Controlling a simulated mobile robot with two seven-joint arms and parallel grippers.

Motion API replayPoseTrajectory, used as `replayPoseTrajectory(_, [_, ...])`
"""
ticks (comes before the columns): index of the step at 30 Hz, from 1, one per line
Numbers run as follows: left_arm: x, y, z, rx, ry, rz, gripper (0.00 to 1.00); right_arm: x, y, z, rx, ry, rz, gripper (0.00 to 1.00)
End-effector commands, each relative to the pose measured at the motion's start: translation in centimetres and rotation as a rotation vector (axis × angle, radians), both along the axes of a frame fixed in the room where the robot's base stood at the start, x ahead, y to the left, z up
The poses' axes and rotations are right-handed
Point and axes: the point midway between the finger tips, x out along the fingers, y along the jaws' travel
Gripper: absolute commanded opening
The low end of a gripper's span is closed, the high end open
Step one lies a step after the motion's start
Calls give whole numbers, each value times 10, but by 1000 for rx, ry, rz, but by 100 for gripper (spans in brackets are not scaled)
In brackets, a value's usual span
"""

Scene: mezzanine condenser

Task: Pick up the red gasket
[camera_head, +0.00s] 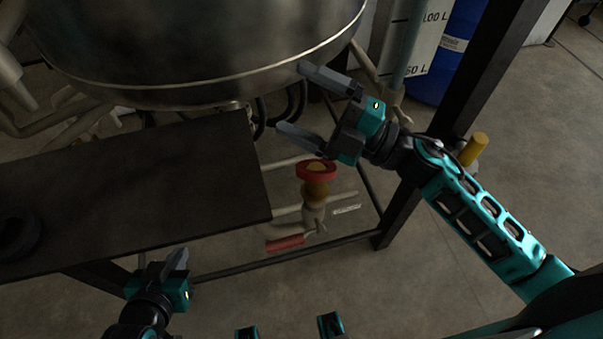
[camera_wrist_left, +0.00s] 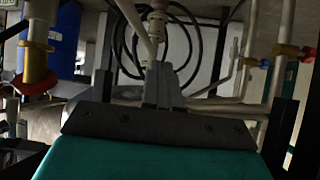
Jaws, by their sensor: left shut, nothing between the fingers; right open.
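My right gripper (camera_head: 292,99) is open and empty, above the ring and beside the steel vessel. My left gripper (camera_head: 182,255) is shut and empty in front of the platform's near edge. Its closed fingers also show in the left wrist view (camera_wrist_left: 162,84). That view also shows a red flange-like piece (camera_wrist_left: 35,84) on a yellow cylinder.
The large steel vessel (camera_head: 190,60) hangs over the dark platform (camera_head: 130,190). A dark ring (camera_head: 18,235) lies on the platform's left. Pale pipes, a red handle (camera_head: 285,242) and a dark frame post (camera_head: 480,80) surround the fitting. A blue drum (camera_head: 450,50) stands behind.

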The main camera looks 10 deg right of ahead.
Motion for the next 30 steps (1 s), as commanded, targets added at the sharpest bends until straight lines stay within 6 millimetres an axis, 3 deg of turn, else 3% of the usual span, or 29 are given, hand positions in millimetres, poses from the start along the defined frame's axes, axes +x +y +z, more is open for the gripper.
replayPoseTrajectory(3, [2,-7,-11,-13,0,-10,0,-16,16,-9,-332,-256,249,100])
replayPoseTrajectory(5, [2,-10,-14,-19,0,-14,0,-23,14,-24,-519,-348,362,100])
replayPoseTrajectory(9, [3,-16,-21,-27,2,-24,0,-21,-23,-63,-975,-457,566,100])
replayPoseTrajectory(13, [6,-19,-21,-34,-2,-26,0,-10,-67,-81,-1279,-451,651,100])
replayPoseTrajectory(16, [9,-20,-18,-37,-8,-25,0,-5,-88,-84,-1399,-430,674,100])
replayPoseTrajectory(20, [11,-21,-15,-41,-16,-25,0,-2,-97,-88,-1455,-416,683,100])
replayPoseTrajectory(30, [10,-21,-25,-43,-12,-23,0,5,-66,-137,-1455,-415,685,100])
